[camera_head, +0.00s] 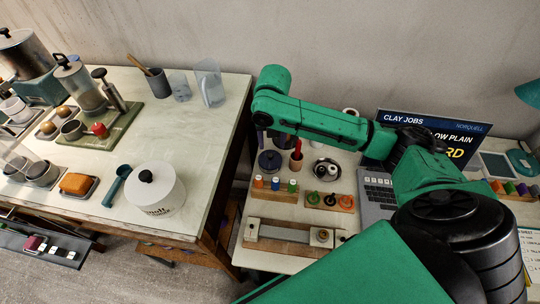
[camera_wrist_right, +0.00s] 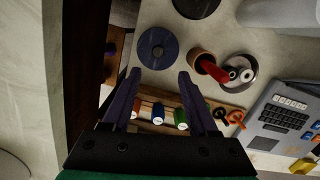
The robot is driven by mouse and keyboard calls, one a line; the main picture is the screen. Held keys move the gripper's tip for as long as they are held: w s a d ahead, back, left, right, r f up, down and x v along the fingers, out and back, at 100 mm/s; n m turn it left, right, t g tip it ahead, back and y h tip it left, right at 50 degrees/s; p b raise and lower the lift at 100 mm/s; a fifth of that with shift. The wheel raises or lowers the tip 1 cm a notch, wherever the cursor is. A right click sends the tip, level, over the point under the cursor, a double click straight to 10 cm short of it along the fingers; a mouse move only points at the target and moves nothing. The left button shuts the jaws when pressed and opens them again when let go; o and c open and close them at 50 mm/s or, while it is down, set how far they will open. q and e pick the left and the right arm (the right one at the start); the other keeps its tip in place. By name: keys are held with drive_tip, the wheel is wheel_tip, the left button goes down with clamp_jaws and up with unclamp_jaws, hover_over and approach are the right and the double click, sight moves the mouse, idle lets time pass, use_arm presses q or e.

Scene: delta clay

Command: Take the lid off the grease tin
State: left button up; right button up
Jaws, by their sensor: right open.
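A dark round tin with a knobbed lid (camera_head: 270,161) stands on the right bench; I take it for the grease tin. Its lid is on. In the right wrist view it shows from above as a dark blue disc with a centre knob (camera_wrist_right: 158,48). My right gripper (camera_wrist_right: 159,76) is open and empty, its two dark fingers spread, with the lid beyond the fingertips. In the head view this gripper (camera_head: 262,138) hangs partly hidden under my green arm, above and behind the tin. My left gripper is not in view.
A cup with a red-handled tool (camera_head: 296,160) and a round dish (camera_head: 327,170) stand right of the tin. A white lidded canister (camera_head: 155,190) stands on the left table.

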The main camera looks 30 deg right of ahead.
sight(270, 154)
drive_tip(key=f, duration=0.2)
drive_tip(key=w+f, duration=0.1)
drive_tip(key=f, duration=0.4)
drive_tip(key=shift+w+d+p, duration=0.2)
drive_tip(key=shift+w+p, duration=0.1)
drive_tip(key=shift+w, duration=0.1)
drive_tip(key=shift+f, duration=0.3)
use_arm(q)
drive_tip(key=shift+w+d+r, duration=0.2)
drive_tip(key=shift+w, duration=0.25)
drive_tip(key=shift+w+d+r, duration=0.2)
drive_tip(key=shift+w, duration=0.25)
use_arm(e)
drive_tip(key=shift+c, duration=0.2)
clamp_jaws()
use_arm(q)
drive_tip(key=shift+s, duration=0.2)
use_arm(e)
drive_tip(key=shift+w+r, duration=0.1)
